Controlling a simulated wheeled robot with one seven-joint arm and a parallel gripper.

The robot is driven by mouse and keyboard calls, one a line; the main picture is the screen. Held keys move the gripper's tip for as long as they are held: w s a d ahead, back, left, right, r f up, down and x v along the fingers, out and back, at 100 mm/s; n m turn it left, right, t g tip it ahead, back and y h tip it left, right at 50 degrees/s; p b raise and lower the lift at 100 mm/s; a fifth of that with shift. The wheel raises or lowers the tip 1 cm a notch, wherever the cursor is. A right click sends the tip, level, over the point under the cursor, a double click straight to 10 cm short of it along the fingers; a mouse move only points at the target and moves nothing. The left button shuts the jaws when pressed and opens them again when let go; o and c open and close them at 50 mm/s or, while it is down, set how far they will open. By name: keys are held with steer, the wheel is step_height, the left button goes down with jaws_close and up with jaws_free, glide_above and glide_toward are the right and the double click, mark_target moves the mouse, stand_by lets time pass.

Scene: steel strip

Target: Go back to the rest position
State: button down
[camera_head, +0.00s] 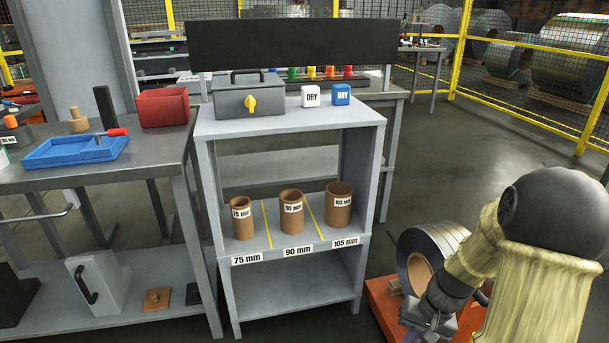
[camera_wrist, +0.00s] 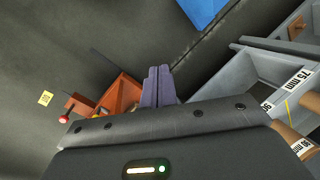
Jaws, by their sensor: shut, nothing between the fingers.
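My gripper (camera_wrist: 158,76) shows in the wrist view with its two grey fingers side by side and touching. It is shut and empty. In the head view my arm comes in at the lower right, beside the steel coil (camera_head: 433,257) on its orange-red base (camera_head: 382,300). The dark hand end of my arm hangs low in front of the coil, and its fingertips cannot be made out there. In the wrist view an orange-red object (camera_wrist: 120,92) lies behind the fingers, and the grey shelf (camera_wrist: 255,68) is to the right.
The grey shelf unit (camera_head: 225,290) holds three brown cores, labelled 75 mm (camera_head: 241,220), 90 mm (camera_head: 291,212) and 105 mm (camera_head: 338,206). A workbench (camera_head: 60,181) with a blue tray (camera_head: 50,160) and red bin (camera_head: 163,108) stands left. Yellow fencing (camera_head: 520,118) closes the back right; floor before it is clear.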

steer(key=s+a+r+n+t+h, duration=0.3)
steer(key=s+a+r, duration=0.3)
steer(key=a+r, duration=0.2)
steer(key=w+p+v, duration=0.2)
steer(key=p+v, duration=0.9)
steer(key=p, duration=0.1)
steer(key=w+r+p+v, duration=0.1)
steer(key=w+p+v, duration=0.2)
steer(key=p+v, duration=0.9)
steer(key=w+r+p+v, duration=0.1)
steer(key=w+p+v, duration=0.2)
steer(key=p+v, duration=0.9)
steer(key=shift+w+a, duration=0.35)
steer(key=shift+a, duration=0.1)
